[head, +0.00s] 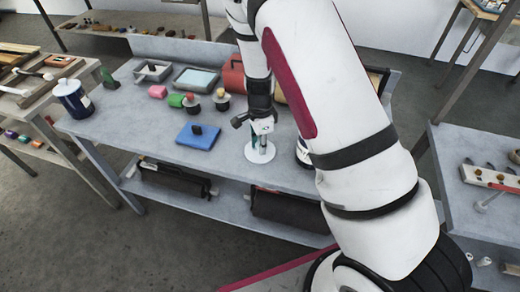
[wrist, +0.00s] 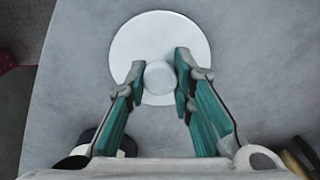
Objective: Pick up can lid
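The can lid (wrist: 160,30) is a flat white disc with a round white knob in its middle. In the head view the can lid (head: 258,155) lies at the front of the grey workbench. My gripper (wrist: 161,78) reaches down over it, one green-backed finger on each side of the knob. Both fingertip pads appear to touch the knob's sides, so the gripper looks shut on it. In the head view my gripper (head: 262,137) stands right above the lid, which seems to rest on the bench or very close to it.
A blue block with a dark handle (head: 198,136) lies left of the lid. A white-and-blue can (head: 73,98) stands at the bench's left end. A partly hidden can (head: 302,152) stands close on the right, beside my arm. Green and pink blocks (head: 158,91) lie behind.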

